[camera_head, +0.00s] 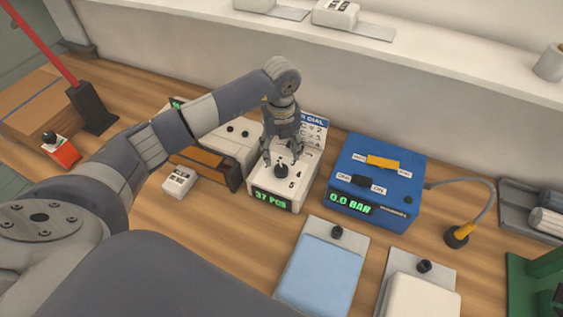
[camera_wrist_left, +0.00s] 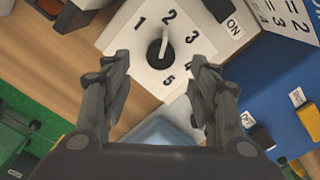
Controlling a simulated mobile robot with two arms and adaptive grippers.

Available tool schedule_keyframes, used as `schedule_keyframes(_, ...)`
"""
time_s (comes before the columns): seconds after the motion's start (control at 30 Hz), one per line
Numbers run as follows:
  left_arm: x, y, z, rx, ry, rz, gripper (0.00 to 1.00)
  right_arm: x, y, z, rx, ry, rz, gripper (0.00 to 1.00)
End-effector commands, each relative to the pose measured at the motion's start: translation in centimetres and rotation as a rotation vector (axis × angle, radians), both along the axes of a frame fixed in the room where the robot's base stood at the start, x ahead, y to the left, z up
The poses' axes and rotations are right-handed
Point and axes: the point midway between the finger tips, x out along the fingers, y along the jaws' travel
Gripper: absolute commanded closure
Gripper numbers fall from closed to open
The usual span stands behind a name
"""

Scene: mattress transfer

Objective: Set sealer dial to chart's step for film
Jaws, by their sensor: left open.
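The white box (camera_head: 297,190) with a green "37 PCS" display has a black dial knob (camera_head: 281,171) on top. In the left wrist view the knob (camera_wrist_left: 156,52) sits inside a ring of numbers 1 to 5, and its pale pointer is toward 2. A chart headed "DIAL" (camera_head: 314,130) stands behind the box, partly hidden by my arm; it also shows cut off in the left wrist view (camera_wrist_left: 285,15). My left gripper (camera_head: 282,157) is open above the dial, its fingers on either side of the knob in view; contact is unclear. No film is identifiable.
A blue box (camera_head: 378,150) reading "0.0 BAR" stands close on the right. Boards with a light-blue pad (camera_head: 318,272) and a white pad (camera_head: 420,298) lie in front. A small white labelled block (camera_head: 180,181) and a bent lamp-like tool (camera_head: 457,236) flank the boxes.

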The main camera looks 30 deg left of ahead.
Motion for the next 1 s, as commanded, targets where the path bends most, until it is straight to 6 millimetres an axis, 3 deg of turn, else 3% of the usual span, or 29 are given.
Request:
schedule_keyframes(0.3, -0.1, -0.1, -5.2, -0.002, 0.002, 0.0, 0.46, 0.0, -0.1, 1.9, -0.001, 0.001, 0.0, 1.0)
schedule_keyframes(0.5, 0.0, -0.1, -6.5, -0.001, 0.0, -0.003, 0.46, 0.0, -0.2, 2.1, -0.002, 0.001, 0.001, 1.0)
schedule_keyframes(0.73, 0.0, -0.1, -6.6, -0.001, -0.001, -0.003, 0.46, 0.0, -0.3, 2.1, -0.004, 0.0, 0.002, 1.0)
schedule_keyframes(0.77, 0.0, -0.1, -6.6, -0.001, -0.001, -0.003, 0.48, 0.0, -0.3, 2.1, -0.004, 0.0, 0.002, 1.0)
schedule_keyframes(0.93, 0.0, -0.1, -6.6, -0.002, -0.001, -0.003, 0.87, 0.0, -0.3, 2.1, -0.004, 0.0, 0.002, 1.0)
schedule_keyframes(1.0, 0.0, -0.1, -6.6, -0.002, -0.001, -0.003, 0.91, 0.0, -0.3, 2.1, -0.004, 0.0, 0.001, 1.0)
